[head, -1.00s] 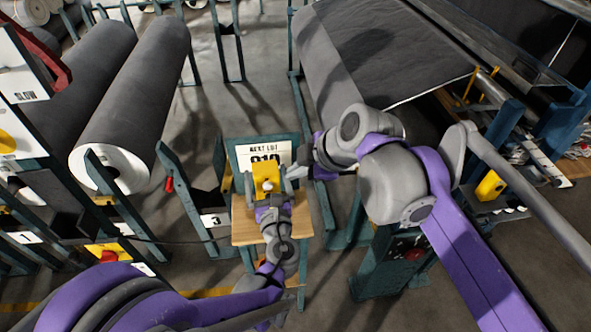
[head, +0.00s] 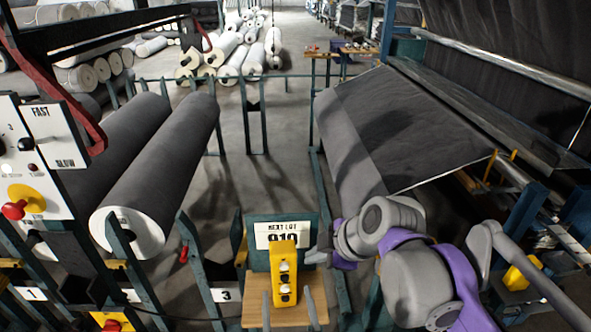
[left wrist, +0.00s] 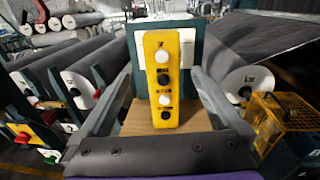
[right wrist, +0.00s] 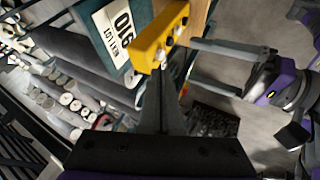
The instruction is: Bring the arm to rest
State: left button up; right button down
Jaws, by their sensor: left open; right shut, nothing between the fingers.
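The yellow control box (head: 284,275) with white and black buttons stands upright on a wooden board (head: 248,316), in front of the "NEXT LOT 910" card (head: 282,235). My left gripper (head: 288,297) is open at the bottom of the head view, its fingers apart. In the left wrist view the yellow box (left wrist: 161,80) shows between the open fingers, with a gap on each side. My right gripper (head: 318,257) is shut and empty, just right of the card. In the right wrist view its closed fingertips (right wrist: 161,68) appear close to the yellow box (right wrist: 160,38); contact cannot be told.
Large grey rolls (head: 160,170) lie on stands at left. A control panel with a red button (head: 14,210) stands at far left. A wide grey fabric sheet (head: 410,125) runs over a machine at right. Open floor (head: 265,180) lies behind the card.

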pick_arm(q)
jog(key=s+a+f+n+g+y, duration=0.1)
jog(key=a+f+n+g, duration=0.25)
jog(key=a+n, duration=0.5)
jog(key=a+f+n+g+y, duration=0.2)
jog(key=a+n+g, duration=0.4)
jog(key=n, duration=0.4)
jog(key=s+a+n+g+h, duration=0.1)
jog(key=s+n, duration=0.3)
jog(key=n, duration=0.4)
jog(key=s+a+n+g+h, duration=0.1)
jog(key=s+a+n+h, duration=0.1)
jog(key=n, duration=0.6)
jog(key=shift+s+a+h, duration=0.4)
jog(key=shift+s+h, duration=0.4)
jog(key=shift+s, duration=0.3)
pick_arm(e)
jog(key=s+d+f+m+h, duration=0.2)
jog(key=s+d+f+m, duration=0.3)
jog(key=f+m, duration=0.3)
jog(key=s+d+f+m+t+h, duration=0.1)
jog(key=s+d+f+m+h, duration=0.2)
jog(key=s+d+f+m, duration=0.3)
notch_tip(320, 180, down, 2)
jog(key=s+m, duration=0.1)
jog(key=m, duration=0.2)
jog(key=shift+s+d+m, duration=0.25)
jog(key=shift+m, duration=0.05)
